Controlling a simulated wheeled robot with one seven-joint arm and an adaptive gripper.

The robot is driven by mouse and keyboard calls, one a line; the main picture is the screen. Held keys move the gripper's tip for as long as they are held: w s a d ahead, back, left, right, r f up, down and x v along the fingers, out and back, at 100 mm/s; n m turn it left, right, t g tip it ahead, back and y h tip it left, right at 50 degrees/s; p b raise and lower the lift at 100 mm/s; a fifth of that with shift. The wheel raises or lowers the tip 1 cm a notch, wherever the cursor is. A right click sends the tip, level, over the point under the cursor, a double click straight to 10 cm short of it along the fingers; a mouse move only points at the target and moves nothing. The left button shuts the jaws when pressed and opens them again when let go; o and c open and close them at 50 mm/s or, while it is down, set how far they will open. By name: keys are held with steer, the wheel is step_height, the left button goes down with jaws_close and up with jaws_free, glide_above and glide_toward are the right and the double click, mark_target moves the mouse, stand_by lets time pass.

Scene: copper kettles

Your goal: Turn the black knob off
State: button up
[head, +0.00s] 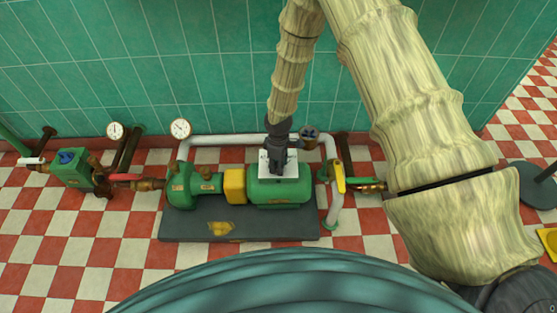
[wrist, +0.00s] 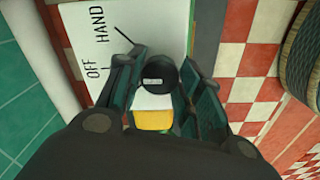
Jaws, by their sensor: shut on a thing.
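The black knob (wrist: 157,76) sits on a white panel (wrist: 125,25) marked OFF and HAND, with a thin black line on it. The panel is also in the head view (head: 292,171), on top of a green motor (head: 280,193). My gripper (wrist: 158,88) reaches down to the panel, its dark fingers on both sides of the knob and closed on it. In the head view my gripper (head: 277,162) hides the knob. I cannot tell from the knob's visible face which mark it points to.
The motor and a yellow guard (head: 235,186) stand on a dark base plate (head: 240,228). White pipe (head: 225,140) runs behind. A yellow lever (head: 338,178) is to the right, and two gauges (head: 180,128) are to the left. The tiled wall (head: 150,60) is behind.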

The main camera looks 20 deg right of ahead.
steer(key=shift+n, duration=0.3)
stand_by(0.4)
steer(key=o, duration=1)
steer(key=shift+o, duration=0.2)
steer(key=shift+r, duration=0.15)
step_height(320, 180, up, 12)
steer(key=shift+f, duration=0.2)
